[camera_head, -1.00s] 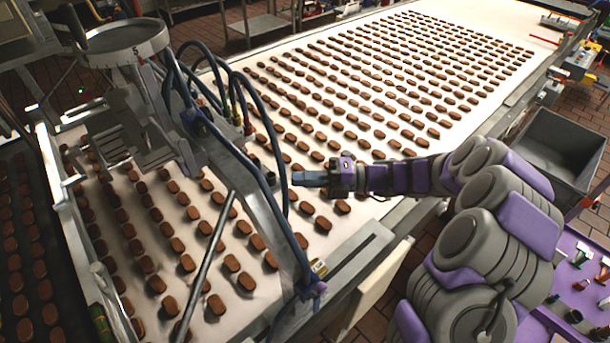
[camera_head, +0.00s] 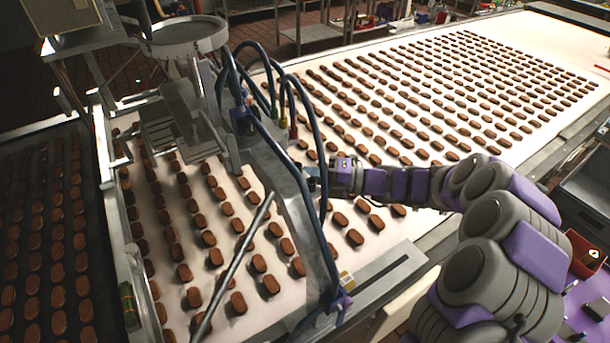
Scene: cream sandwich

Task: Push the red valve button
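My purple and grey arm reaches in from the right, over the conveyor belt. My gripper (camera_head: 313,174) is at the slanted metal frame (camera_head: 282,185), just behind a dark blue hose. The hose and frame partly hide its fingertips, so I cannot tell whether it is open or shut, or whether it touches anything. A small red fitting (camera_head: 293,132) sits among the hoses, above and slightly left of the gripper. It may be the red valve button, but it is too small to tell.
Rows of brown cream sandwiches lie on the white conveyor belt (camera_head: 385,235). Dark blue hoses (camera_head: 318,125) arch over the frame close to my gripper. A round metal pan (camera_head: 185,36) stands at the upper left. A grey bin (camera_head: 585,195) is at the right.

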